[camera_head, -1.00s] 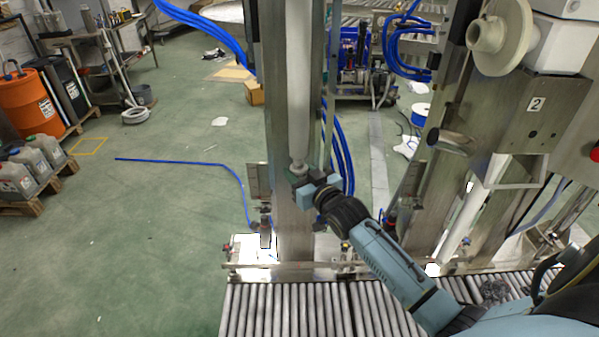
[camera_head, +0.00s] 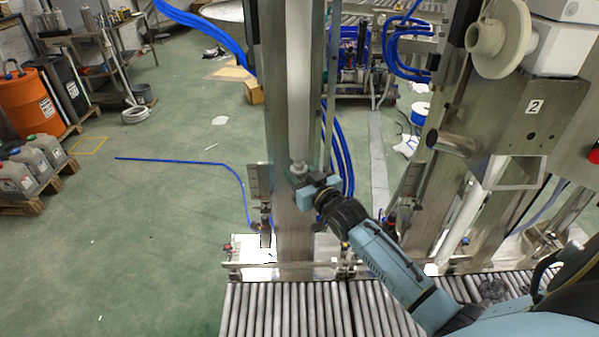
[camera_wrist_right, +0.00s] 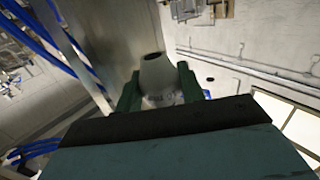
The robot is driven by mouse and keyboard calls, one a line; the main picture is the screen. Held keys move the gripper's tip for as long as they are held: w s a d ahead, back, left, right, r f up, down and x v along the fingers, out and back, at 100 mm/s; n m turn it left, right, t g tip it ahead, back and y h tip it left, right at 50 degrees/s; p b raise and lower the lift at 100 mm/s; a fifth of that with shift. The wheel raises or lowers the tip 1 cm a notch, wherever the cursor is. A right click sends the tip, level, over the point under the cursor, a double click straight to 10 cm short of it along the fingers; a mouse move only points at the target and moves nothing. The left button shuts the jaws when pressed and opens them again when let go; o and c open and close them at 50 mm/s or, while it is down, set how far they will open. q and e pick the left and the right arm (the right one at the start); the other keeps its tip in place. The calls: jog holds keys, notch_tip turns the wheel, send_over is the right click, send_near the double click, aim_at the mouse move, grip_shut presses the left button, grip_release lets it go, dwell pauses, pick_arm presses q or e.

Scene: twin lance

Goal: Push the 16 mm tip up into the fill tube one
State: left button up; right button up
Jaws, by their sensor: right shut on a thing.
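Fill tube one (camera_head: 299,100) is the long white upright tube in front of the steel column in the head view. My right gripper (camera_head: 300,176) is at the tube's lower end, reached from the lower right. In the right wrist view its green fingers (camera_wrist_right: 157,90) are shut on the pale tapered 16 mm tip (camera_wrist_right: 158,72), whose narrow end shows a dark round hole. In the head view a small pale piece of the tip (camera_head: 298,165) shows just above the fingers, close under the tube. I cannot tell whether the two are joined. My left gripper is not in view.
The steel column (camera_head: 292,230) stands right beside the gripper. A roller conveyor (camera_head: 290,308) runs below. Blue hoses (camera_head: 345,160) hang close to the right of the column. A second station with a number 2 plate (camera_head: 536,104) stands at the right. Floor at left is mostly clear.

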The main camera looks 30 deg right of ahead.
aim_at(301, 164)
dwell(0.9)
jog(key=shift+r+p, duration=1.8)
jog(key=shift+p, duration=0.3)
jog(key=shift+w+r, duration=0.1)
jog(key=shift+r, duration=0.2)
jog(key=o, duration=1.2)
jog(key=shift+f, duration=0.15)
jog(key=shift+s+f, duration=0.1)
jog(key=shift+s, duration=0.55)
jog(key=s, duration=0.8)
jog(key=s+r, duration=0.1)
jog(key=s, duration=0.3)
jog(key=shift+s+a, duration=0.1)
